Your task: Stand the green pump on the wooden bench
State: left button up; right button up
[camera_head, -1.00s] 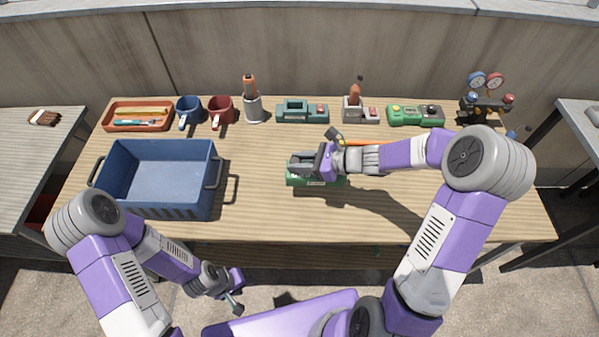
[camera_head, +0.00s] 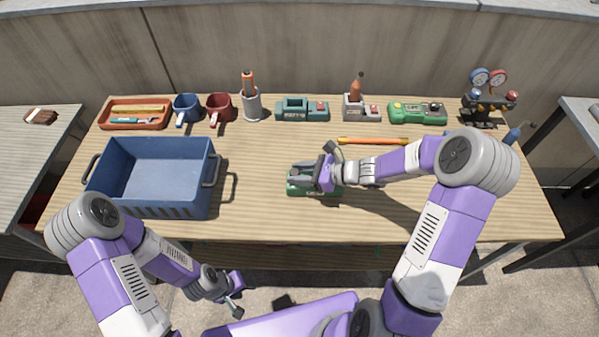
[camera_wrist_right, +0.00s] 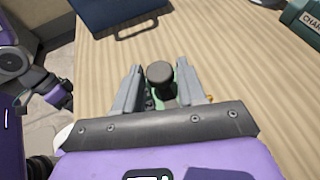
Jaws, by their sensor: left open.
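The green pump (camera_head: 298,191) is at the middle of the wooden bench (camera_head: 255,215), largely covered by my right gripper (camera_head: 300,176). In the right wrist view its round black knob (camera_wrist_right: 160,73) stands between the two fingers of the right gripper (camera_wrist_right: 160,92), with bits of green below it. The fingers lie on either side of the pump; whether they press on it is not clear. The pump's underside is hidden, so I cannot tell if it rests on the bench. My left gripper (camera_head: 236,296) is open and empty, in front of the bench's near edge.
A blue crate (camera_head: 152,208) stands on the bench's left. An orange stick (camera_head: 373,141) lies behind my right gripper. The front right is clear.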

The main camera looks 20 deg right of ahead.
jog(key=shift+o, duration=1.1)
jog(key=shift+r, duration=0.15)
notch_tip(320, 180, up, 5)
jog(key=p, duration=0.4)
send_over(338, 189)
jog(key=shift+w+f, duration=0.15)
jog(key=shift+f, duration=0.05)
